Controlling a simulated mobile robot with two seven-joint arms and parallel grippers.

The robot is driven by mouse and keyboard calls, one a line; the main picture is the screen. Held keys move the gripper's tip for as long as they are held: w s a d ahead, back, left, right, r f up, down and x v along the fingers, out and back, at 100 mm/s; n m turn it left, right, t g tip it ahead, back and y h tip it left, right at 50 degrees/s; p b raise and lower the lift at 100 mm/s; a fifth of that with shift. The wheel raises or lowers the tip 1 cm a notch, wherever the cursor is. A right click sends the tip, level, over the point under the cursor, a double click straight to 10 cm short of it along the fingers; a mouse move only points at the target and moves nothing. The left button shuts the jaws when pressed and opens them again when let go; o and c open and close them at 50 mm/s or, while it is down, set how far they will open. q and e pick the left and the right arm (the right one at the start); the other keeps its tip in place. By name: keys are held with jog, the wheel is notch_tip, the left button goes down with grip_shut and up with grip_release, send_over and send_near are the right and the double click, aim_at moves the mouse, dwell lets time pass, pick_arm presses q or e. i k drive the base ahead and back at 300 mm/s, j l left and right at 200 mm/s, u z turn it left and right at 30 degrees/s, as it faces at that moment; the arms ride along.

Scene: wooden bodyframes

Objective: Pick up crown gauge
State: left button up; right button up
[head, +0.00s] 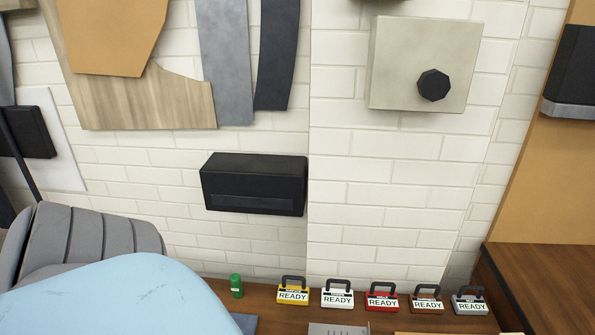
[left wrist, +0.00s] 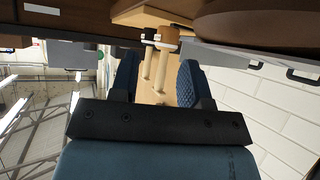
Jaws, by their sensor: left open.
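I cannot tell for certain which thing is the crown gauge. In the left wrist view my left gripper (left wrist: 157,75) is open, with its blue padded fingers apart. Between and beyond the fingers two pale rods (left wrist: 158,70) show, with a brown piece (left wrist: 168,40) and a black-and-white piece at their far end. I see no contact between the fingers and the rods. The head view shows no gripper. In it several padlock-shaped tags marked READY stand in a row, among them a yellow one (head: 293,292), a white one (head: 337,294) and a red one (head: 381,297).
A small green cylinder (head: 236,286) stands left of the tags on the wooden surface. A black box (head: 254,183) and a beige box with a black knob (head: 424,64) are on the white brick wall. A large light-blue shape (head: 120,300) covers the lower left.

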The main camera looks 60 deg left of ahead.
aim_at(332, 298)
jog(key=u, duration=1.4)
jog(key=i, duration=0.05)
